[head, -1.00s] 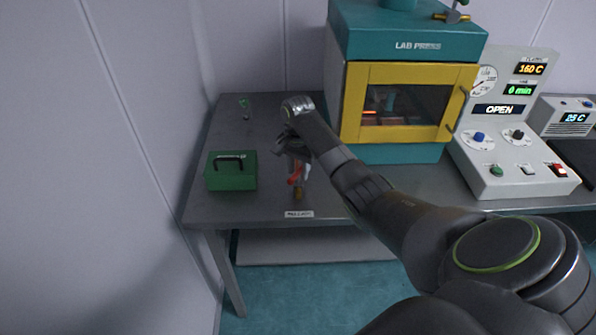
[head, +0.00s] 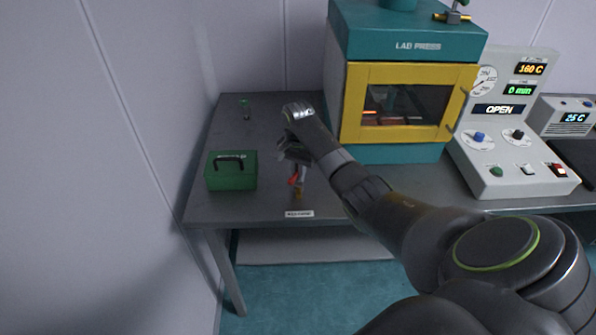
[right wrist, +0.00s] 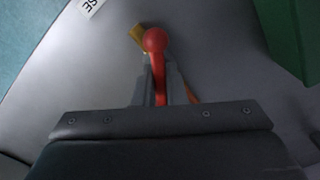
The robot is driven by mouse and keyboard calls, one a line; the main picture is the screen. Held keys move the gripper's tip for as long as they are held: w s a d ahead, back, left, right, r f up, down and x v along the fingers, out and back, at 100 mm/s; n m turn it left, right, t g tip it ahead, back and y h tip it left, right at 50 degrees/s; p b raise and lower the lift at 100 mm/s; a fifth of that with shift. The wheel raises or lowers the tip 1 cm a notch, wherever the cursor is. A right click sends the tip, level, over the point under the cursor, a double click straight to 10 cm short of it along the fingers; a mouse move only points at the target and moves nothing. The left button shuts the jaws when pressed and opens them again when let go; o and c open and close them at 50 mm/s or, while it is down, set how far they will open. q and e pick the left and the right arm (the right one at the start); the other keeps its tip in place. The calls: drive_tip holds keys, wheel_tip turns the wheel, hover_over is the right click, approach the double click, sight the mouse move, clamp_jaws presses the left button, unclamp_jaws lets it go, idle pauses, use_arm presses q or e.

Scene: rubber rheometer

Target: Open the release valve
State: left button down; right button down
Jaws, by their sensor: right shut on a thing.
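The release valve (head: 299,192) stands near the front edge of the grey table, with a brass base and a red lever (head: 293,180). In the right wrist view the red lever (right wrist: 155,42) ends in a round knob and lies between the fingers. My right gripper (right wrist: 160,90) is shut on the red lever; in the head view the right gripper (head: 296,165) reaches down over the valve and partly hides it. A white label (head: 299,214) is on the table edge below the valve. My left gripper is not in view.
A green box (head: 231,171) with a black handle stands left of the valve. The lab press (head: 405,101) with its yellow-framed door stands behind to the right, beside a control panel (head: 522,125) reading OPEN. The table's (head: 225,208) front left is bare.

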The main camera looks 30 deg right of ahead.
drive_tip(key=shift+r+n+p, duration=0.2)
drive_tip(key=shift+n+p, duration=1.1)
drive_tip(key=shift+p, duration=0.3)
drive_tip(key=shift+n+p, duration=0.75)
drive_tip(key=shift+n, duration=0.25)
drive_tip(key=shift+f+n+p, duration=0.1)
drive_tip(key=shift+n+p, duration=0.35)
drive_tip(key=shift+n, duration=0.45)
drive_tip(key=c, duration=1.5)
unclamp_jaws()
drive_tip(key=shift+f, duration=0.1)
